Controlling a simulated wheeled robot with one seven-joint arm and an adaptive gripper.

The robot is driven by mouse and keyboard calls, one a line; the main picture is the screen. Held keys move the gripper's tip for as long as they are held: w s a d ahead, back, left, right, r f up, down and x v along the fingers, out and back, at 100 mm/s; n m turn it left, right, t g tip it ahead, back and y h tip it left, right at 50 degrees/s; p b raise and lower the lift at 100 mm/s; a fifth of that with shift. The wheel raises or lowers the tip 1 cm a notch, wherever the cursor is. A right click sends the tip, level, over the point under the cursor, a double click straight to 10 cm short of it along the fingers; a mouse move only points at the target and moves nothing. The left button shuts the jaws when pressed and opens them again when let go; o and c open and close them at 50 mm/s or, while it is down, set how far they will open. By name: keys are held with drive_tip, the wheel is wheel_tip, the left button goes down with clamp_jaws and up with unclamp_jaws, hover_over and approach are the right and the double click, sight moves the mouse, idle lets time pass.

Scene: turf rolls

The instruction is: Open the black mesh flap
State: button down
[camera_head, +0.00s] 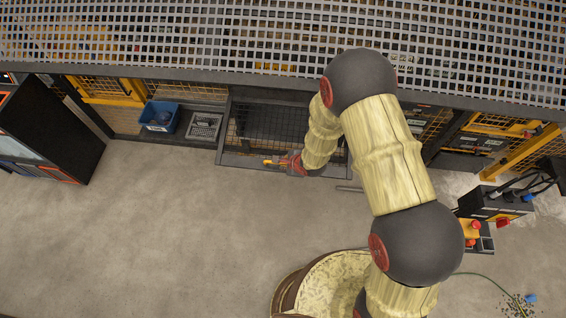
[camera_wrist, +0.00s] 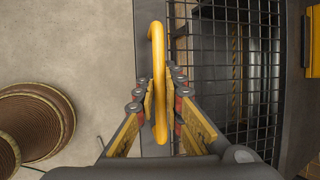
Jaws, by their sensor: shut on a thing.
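The black mesh flap (camera_head: 262,124) is a dark-framed grid panel low in the structure at the top middle of the head view. In the wrist view its mesh (camera_wrist: 205,55) fills the area right of centre, beside a grey frame bar. A yellow loop handle (camera_wrist: 158,40) stands upright in the picture at the frame bar. My gripper (camera_wrist: 160,88) has one finger on each side of the handle and is shut on it. In the head view my gripper (camera_head: 286,162) is at the flap's lower edge. My arm hides the flap's right part. I cannot tell whether the flap stands ajar.
A blue bin (camera_head: 160,117) and a grey crate (camera_head: 204,126) stand left of the flap. A black open door panel (camera_head: 58,128) is at far left. A perforated platform (camera_head: 200,35) runs above. The concrete floor (camera_head: 150,230) in front is mostly clear.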

drive_tip(key=shift+s+f, duration=0.1)
drive_tip(key=shift+s, duration=0.05)
drive_tip(key=c, duration=1.9)
unclamp_jaws()
drive_tip(key=v, duration=1.2)
drive_tip(key=shift+c, duration=0.5)
